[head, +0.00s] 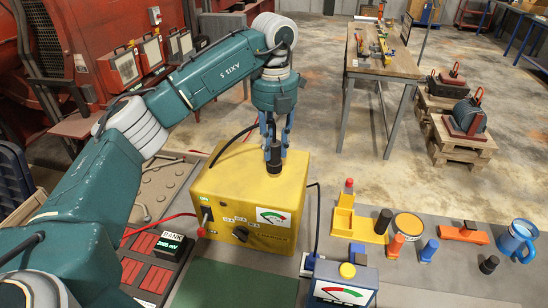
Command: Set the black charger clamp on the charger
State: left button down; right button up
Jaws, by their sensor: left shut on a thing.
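The charger (215,198) is a yellow box with a dial gauge, a black knob and several small switches on its front. My left gripper (274,142) reaches down over the back of the charger's top, with its blue fingers shut on the black charger clamp (273,155). The clamp is upright. Its lower end meets the yellow top in the picture, but I cannot tell whether it touches. A black cable (228,146) arcs beside the clamp. My right gripper is not in view.
A battery bank (145,268) with red cells and a small display stands front left. A tester (343,283) with a gauge is front right. Blocks, a yellow tin (408,224) and a blue mug (517,240) lie right. A green mat (235,286) is clear in front.

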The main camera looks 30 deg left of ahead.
aim_at(273, 161)
pick_arm(q)
jog(key=shift+s+f, duration=0.3)
jog(key=shift+s, duration=0.05)
notch_tip(273, 161, down, 3)
jog(key=shift+w+f+p, duration=0.1)
jog(key=shift+f+p, duration=0.05)
jog(key=shift+p, duration=0.6)
jog(key=shift+w+f, duration=0.1)
jog(key=shift+f, duration=0.15)
jog(key=c, duration=1.4)
grip_release()
jog(key=shift+f, duration=0.15)
jog(key=shift+c, duration=0.2)
